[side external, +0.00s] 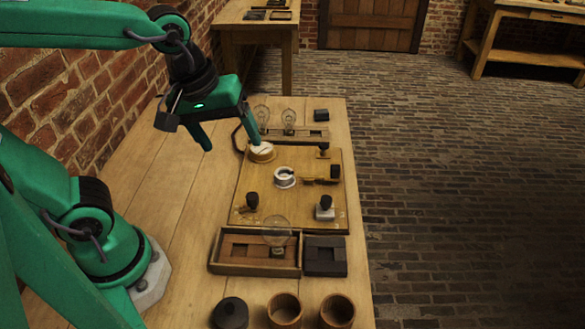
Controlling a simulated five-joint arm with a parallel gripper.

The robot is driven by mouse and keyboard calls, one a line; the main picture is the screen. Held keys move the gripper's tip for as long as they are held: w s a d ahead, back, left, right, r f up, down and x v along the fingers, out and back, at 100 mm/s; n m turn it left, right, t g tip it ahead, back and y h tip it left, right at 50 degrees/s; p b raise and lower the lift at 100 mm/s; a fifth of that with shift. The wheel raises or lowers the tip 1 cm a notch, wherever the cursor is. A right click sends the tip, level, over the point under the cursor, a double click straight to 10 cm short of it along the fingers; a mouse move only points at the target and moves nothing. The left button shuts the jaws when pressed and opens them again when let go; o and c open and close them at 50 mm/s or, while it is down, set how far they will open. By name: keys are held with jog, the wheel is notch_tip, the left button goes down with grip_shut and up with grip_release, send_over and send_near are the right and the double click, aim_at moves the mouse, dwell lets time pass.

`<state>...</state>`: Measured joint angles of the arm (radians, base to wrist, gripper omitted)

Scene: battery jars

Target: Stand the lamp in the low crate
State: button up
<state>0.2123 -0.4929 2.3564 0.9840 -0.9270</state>
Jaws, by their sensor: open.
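A clear glass lamp (277,230) stands upright, its base inside the low wooden crate (214,254) near the front of the bench. Two similar glass lamps, a left one (262,114) and a right one (289,118), stand at a wooden rack behind the board. My gripper (231,146) is open, pointing down above the board's back left corner, well behind the crate. Its right fingertip overlaps the area by a round brass-rimmed dial; I cannot tell whether they touch. No lamp shows between the fingers.
A wooden board (305,215) carries the dial (262,153), a white ring (285,178) and several black-knobbed parts. A dark box (325,256) sits right of the crate. A dark jar (231,313) and two round wooden cups (285,310) stand in front. The bench's left side is clear.

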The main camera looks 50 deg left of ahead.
jog(key=s+a+m+t, duration=0.2)
jog(key=a+m, duration=0.3)
jog(key=m, duration=0.3)
jog(key=shift+s+a+r+y, duration=0.2)
jog(key=shift+s+r+y, duration=0.15)
jog(key=shift+r+y, duration=0.05)
dwell(0.9)
